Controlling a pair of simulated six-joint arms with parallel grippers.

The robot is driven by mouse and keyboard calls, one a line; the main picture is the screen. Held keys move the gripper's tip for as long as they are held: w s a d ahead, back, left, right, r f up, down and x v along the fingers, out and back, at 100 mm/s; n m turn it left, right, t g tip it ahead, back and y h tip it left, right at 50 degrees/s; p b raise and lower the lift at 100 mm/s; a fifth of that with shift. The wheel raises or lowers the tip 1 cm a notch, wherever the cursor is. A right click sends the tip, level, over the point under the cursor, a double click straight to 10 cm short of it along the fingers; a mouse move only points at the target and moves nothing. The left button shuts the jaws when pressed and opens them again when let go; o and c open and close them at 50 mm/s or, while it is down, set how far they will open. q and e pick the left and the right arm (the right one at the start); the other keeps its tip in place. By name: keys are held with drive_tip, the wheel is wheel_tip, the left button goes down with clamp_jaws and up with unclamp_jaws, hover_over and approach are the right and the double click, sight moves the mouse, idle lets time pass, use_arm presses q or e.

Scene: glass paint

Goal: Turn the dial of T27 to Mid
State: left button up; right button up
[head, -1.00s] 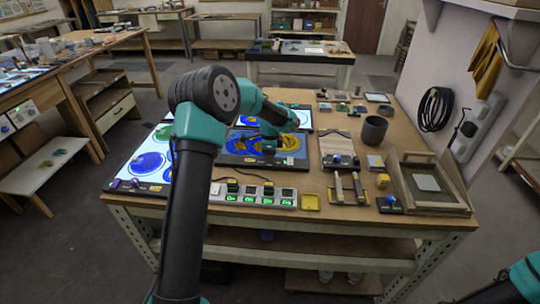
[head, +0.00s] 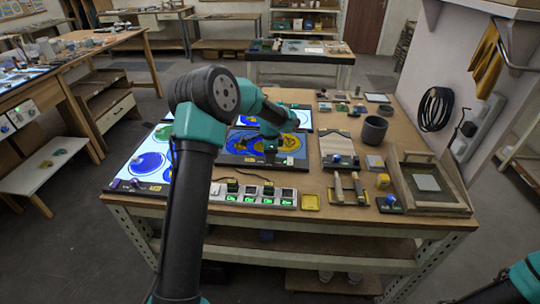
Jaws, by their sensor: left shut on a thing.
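A dark-framed light panel (head: 232,158) with blue and yellow glass paint lies mid-table, a small yellow label (head: 253,161) on its front edge. The label is too small to read. My left gripper (head: 270,158) points down at this front edge, beside the label. It is shut on the panel's small dial, which the fingers mostly hide, so its setting cannot be read. A brighter panel (head: 136,168) to the left has its own purple dial (head: 135,184) and yellow label (head: 155,188). My right gripper is out of the picture.
A white strip (head: 222,198) with several green displays stands in front of the panel. To the right are a wooden board (head: 337,145), a dark cup (head: 374,130), a wooden tray (head: 456,200) and a small blue-knobbed unit (head: 391,204).

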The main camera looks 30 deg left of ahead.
use_arm(q)
drive_tip(key=n, duration=1)
idle(0.4)
drive_tip(key=o, duration=0.9)
drive_tip(key=shift+o, duration=0.2)
wheel_tip(320, 180, up, 17)
drive_tip(key=shift+r, duration=0.2)
idle(0.5)
